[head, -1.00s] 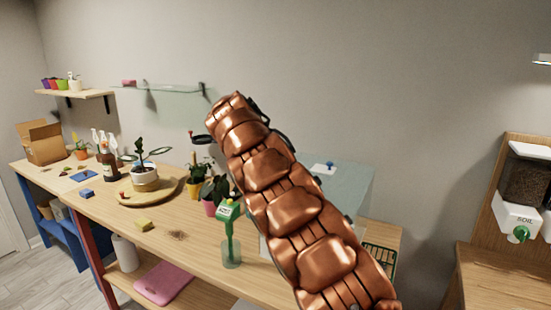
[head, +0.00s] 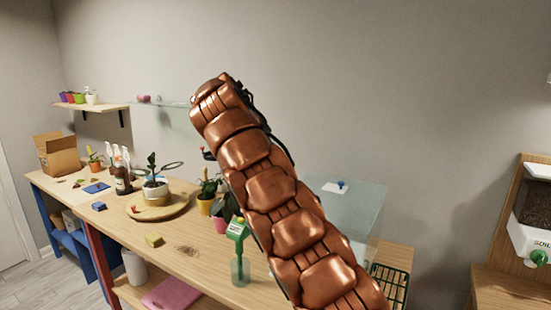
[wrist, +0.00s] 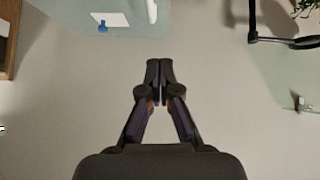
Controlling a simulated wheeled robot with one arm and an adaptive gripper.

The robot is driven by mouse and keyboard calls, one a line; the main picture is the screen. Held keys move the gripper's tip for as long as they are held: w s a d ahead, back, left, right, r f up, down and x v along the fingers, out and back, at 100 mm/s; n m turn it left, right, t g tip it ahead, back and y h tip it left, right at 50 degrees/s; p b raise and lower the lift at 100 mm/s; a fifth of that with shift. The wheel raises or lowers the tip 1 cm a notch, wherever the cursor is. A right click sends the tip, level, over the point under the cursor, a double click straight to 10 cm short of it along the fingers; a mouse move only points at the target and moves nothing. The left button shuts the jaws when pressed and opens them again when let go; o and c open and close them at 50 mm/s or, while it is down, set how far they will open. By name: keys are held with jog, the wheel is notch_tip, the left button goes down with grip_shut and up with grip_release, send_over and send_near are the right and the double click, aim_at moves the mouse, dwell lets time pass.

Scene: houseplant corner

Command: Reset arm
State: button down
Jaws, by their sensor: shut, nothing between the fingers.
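My copper-coloured arm rises across the middle of the head view, from the lower right up to the left, and hides part of the table and wall behind it. My gripper (wrist: 159,72) shows in the wrist view with its two dark fingers closed together and nothing between them. It points at a bare wall in that view. The gripper's fingers cannot be made out in the head view.
A glass case (head: 355,215) stands behind my arm. A soil dispenser (head: 533,240) is at right.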

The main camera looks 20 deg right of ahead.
jog(key=shift+v, duration=0.85)
jog(key=s+d+f+n+g+y, duration=0.15)
jog(key=s+f, duration=0.25)
jog(key=s, duration=0.6)
jog(key=s+d+f+n+g+y, duration=0.1)
jog(key=s+d+f+n+g, duration=0.2)
jog(key=s, duration=0.7)
jog(key=s+a+f+n+g+y, duration=0.1)
jog(key=s+a+f, duration=0.3)
jog(key=s+f, duration=0.3)
jog(key=s+a+f+n+y, duration=0.2)
jog(key=s+a+f, duration=0.2)
jog(key=s, duration=0.9)
jog(key=s+a+f+n+g+y, duration=0.1)
jog(key=s+a+f, duration=0.3)
jog(key=s+f, duration=0.5)
jog(key=shift+s+f+n+g+y, duration=0.35)
jog(key=shift+s+n+y, duration=0.3)
jog(key=shift+s, duration=0.3)
jog(key=shift+a, duration=0.1)
